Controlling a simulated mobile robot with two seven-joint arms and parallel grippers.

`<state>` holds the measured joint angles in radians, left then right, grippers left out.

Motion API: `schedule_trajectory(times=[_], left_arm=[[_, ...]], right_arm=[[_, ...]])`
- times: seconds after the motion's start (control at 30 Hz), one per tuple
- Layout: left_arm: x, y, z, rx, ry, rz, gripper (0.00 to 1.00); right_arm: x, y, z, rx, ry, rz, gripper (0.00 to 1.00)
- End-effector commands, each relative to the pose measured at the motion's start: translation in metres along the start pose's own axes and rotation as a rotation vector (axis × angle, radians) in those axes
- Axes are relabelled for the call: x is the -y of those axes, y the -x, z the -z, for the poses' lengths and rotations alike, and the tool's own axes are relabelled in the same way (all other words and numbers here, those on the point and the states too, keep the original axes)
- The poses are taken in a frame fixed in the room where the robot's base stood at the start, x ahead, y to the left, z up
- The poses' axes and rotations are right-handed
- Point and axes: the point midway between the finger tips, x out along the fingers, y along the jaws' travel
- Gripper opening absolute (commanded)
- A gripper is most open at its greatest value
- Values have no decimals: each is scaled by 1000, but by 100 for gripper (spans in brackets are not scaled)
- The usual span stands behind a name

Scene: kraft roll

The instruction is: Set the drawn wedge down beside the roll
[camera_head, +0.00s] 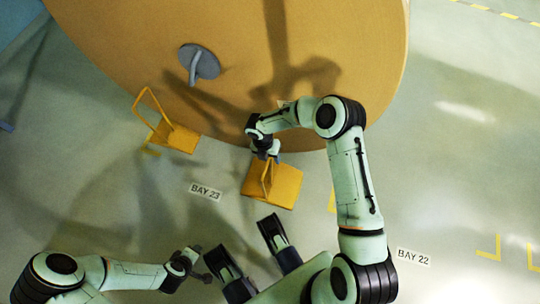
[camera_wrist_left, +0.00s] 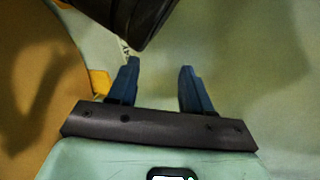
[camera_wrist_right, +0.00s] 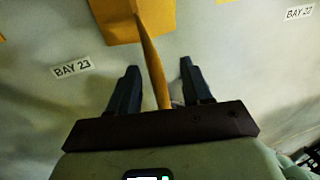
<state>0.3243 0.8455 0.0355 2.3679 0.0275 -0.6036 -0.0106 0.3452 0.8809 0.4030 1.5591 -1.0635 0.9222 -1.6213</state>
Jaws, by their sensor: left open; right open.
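The roll (camera_head: 340,40) is a huge tan cylinder filling the top of the head view. One yellow wedge (camera_head: 286,187) with an upright loop handle is on the floor by the roll's lower edge; whether it touches the roll is unclear. My right gripper (camera_head: 266,154) is at this wedge's handle. In the right wrist view the handle (camera_wrist_right: 153,65) runs between the open fingers (camera_wrist_right: 158,88). A second yellow wedge (camera_head: 178,138) sits at the roll's edge further left. My left gripper (camera_head: 196,262) is open and empty, low over the floor, away from both wedges.
A grey disc with a handle (camera_head: 198,62) is on the roll's face. Floor labels read BAY 23 (camera_head: 205,191) and BAY 22 (camera_head: 413,257). Yellow floor marks (camera_head: 488,250) lie at the right. The floor right of the roll is clear.

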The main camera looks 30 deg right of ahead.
Motion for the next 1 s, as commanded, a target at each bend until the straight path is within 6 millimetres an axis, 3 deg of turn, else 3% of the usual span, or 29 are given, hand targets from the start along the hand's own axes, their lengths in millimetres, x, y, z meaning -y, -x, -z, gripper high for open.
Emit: schedule_trajectory(times=[0.23, 0.43, 0.6, 0.8, 1.0], left_arm=[[21, -2, -31, 97, 25, 44, 50], [-1, 17, -2, 11, 3, 5, 50], [-8, 27, -4, 14, -4, -7, 50], [-11, 35, -15, 49, -6, -8, 50], [-11, 36, -18, 60, -7, -9, 50]], right_arm=[[-1, 2, 0, 1, 0, -1, 49], [-1, 60, -1, 6, -1, -6, 49], [-1, 98, -2, 7, -2, -5, 49], [0, 127, -1, 5, -1, -4, 49], [0, 135, -1, 4, -1, -2, 49]])
